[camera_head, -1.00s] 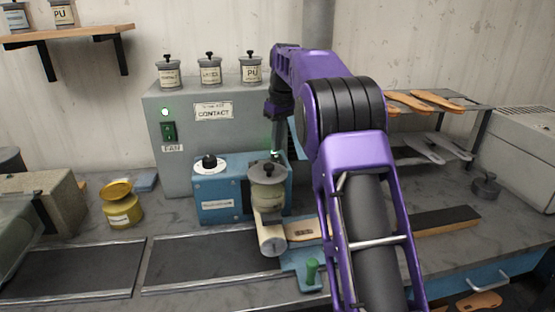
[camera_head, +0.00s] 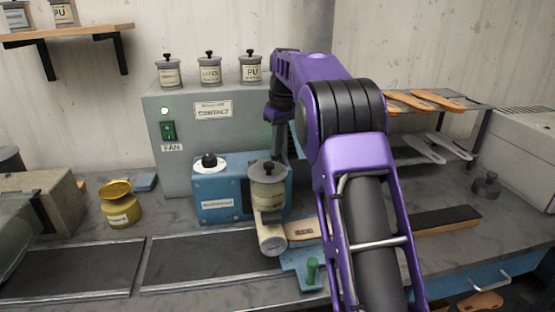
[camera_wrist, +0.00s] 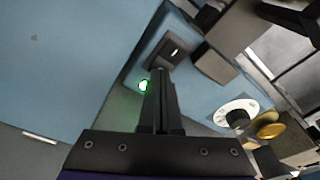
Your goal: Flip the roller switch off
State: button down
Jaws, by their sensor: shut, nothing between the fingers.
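The roller machine is a blue box (camera_head: 235,172) with a black knob on a white dial (camera_head: 209,164), a lidded pot (camera_head: 268,187) and a pale roller (camera_head: 272,238) at its front. In the wrist view a black switch (camera_wrist: 171,52) with a small white mark sits on its blue surface, with a lit green lamp (camera_wrist: 144,85) beside it. My gripper (camera_wrist: 160,72) is shut and empty, its tips close below the switch; I cannot tell whether they touch. In the head view my gripper (camera_head: 277,142) is behind the pot, and the roller switch is hidden.
A grey cabinet (camera_head: 175,110) stands behind, with a green fan switch (camera_head: 168,131) and several lidded pots on top. A yellow pot (camera_head: 119,205) stands at left. A rack with sandal soles (camera_head: 437,99) is at right. Dark belts (camera_head: 205,262) lie in front.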

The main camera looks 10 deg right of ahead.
jog(key=shift+f, duration=0.2)
notch_tip(320, 180, up, 3)
jog(key=p, duration=0.2)
jog(key=shift+f+p, duration=0.2)
jog(key=shift+p, duration=0.1)
jog(key=shift+r+p, duration=0.35)
jog(key=shift+r, duration=1.9)
